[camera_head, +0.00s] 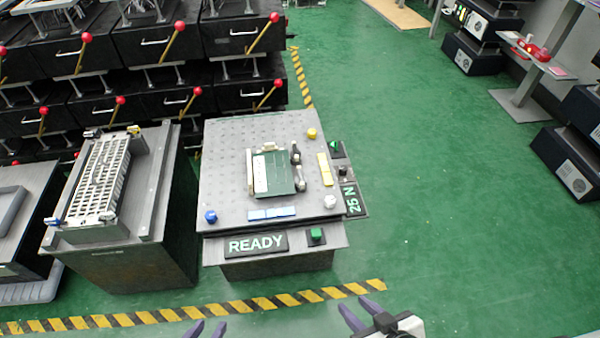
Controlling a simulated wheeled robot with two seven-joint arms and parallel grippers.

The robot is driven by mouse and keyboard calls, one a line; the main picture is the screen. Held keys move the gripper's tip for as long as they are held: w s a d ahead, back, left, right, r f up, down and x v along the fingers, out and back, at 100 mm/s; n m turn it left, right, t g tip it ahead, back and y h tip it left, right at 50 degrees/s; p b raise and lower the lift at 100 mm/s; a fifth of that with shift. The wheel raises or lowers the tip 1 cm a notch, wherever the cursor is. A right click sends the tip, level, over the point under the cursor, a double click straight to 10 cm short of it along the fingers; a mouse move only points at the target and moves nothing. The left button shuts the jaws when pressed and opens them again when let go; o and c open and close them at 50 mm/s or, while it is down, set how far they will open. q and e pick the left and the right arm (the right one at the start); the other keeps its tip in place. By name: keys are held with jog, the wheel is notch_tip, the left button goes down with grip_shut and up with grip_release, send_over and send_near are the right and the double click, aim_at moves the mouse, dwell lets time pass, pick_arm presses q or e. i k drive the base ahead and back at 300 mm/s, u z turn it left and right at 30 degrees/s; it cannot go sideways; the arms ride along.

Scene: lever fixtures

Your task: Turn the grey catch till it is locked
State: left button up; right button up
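A workstation (235,185) with a perforated grey top stands ahead of me. A green board (275,174) sits in a fixture on it. At the board's right edge are small dark and light grey clamp-like parts (299,184); one of these looks like the grey catch, but its locked or unlocked state is too small to tell. A light grey knob (330,201) is at the top's front right corner. My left gripper (206,330) and my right gripper (361,312) show purple fingers apart at the bottom edge, empty and well short of the workstation.
A READY sign (257,244) and a green button (316,235) are on the workstation's front. A 25 N display (352,199) is on its right. A striped floor line (180,314) lies before it. A bench with a white rack (101,178) stands left. Green floor is clear on the right.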

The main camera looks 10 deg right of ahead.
aim_at(301, 180)
jog(key=u, duration=0.4)
jog(key=k, duration=0.5)
jog(key=u, duration=1.05)
jog(key=i, duration=0.65)
jog(key=z, duration=0.75)
jog(key=i, duration=1)
jog(key=z, duration=0.95)
